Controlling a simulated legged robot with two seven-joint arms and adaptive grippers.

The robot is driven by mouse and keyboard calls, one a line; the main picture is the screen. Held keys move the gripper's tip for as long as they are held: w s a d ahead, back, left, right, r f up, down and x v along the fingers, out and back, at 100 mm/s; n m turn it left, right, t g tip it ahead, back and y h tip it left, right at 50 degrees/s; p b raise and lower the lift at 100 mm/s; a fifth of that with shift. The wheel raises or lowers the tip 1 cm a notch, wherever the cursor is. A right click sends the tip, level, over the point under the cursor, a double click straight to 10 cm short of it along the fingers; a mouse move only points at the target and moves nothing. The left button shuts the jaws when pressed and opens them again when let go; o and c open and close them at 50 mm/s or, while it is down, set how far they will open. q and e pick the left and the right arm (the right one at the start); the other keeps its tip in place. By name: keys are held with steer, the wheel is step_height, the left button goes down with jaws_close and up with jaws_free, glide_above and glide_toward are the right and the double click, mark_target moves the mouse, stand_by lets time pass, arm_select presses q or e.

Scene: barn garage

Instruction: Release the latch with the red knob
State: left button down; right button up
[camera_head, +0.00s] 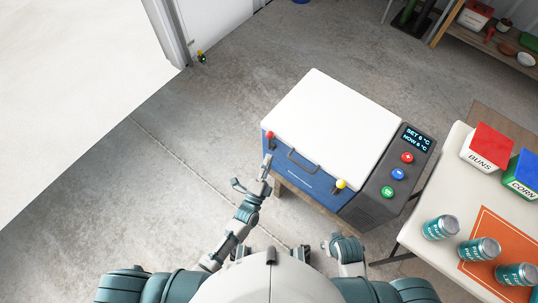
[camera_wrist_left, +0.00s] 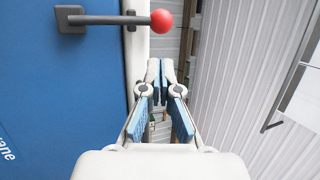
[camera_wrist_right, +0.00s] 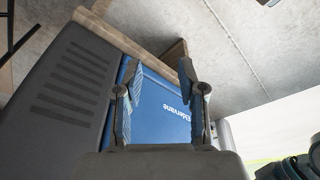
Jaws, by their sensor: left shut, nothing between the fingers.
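The red knob (camera_head: 269,136) sits at the left front corner of the blue cooler (camera_head: 310,182), below its white lid (camera_head: 335,120). In the left wrist view the red knob (camera_wrist_left: 162,20) tips a dark latch lever (camera_wrist_left: 105,19), which runs sideways from a mount on the blue wall across a grey edge strip. My left gripper (camera_head: 267,162) is shut and empty, just short of the knob and apart from it. Its fingertips (camera_wrist_left: 160,68) point toward the knob. My right gripper (camera_wrist_right: 160,68) is open and empty, facing the cooler's blue front from a distance. The lid looks closed.
A yellow knob (camera_head: 340,184) is at the cooler's right front, with a handle (camera_head: 302,161) between. A control panel (camera_head: 400,175) with coloured buttons adjoins. A table (camera_head: 430,205) at right holds cans and boxes. The floor at left is clear.

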mark_target(269, 141)
arm_select(q)
steer(key=x, duration=0.8)
steer(key=shift+b, duration=0.4)
arm_select(e)
steer(key=v, duration=0.2)
steer(key=shift+s+d+r, duration=0.15)
steer(key=shift+s+r, duration=0.1)
steer(key=shift+r, duration=0.05)
arm_select(q)
steer(key=shift+f, duration=0.1)
arm_select(e)
steer(key=shift+w+f, duration=0.1)
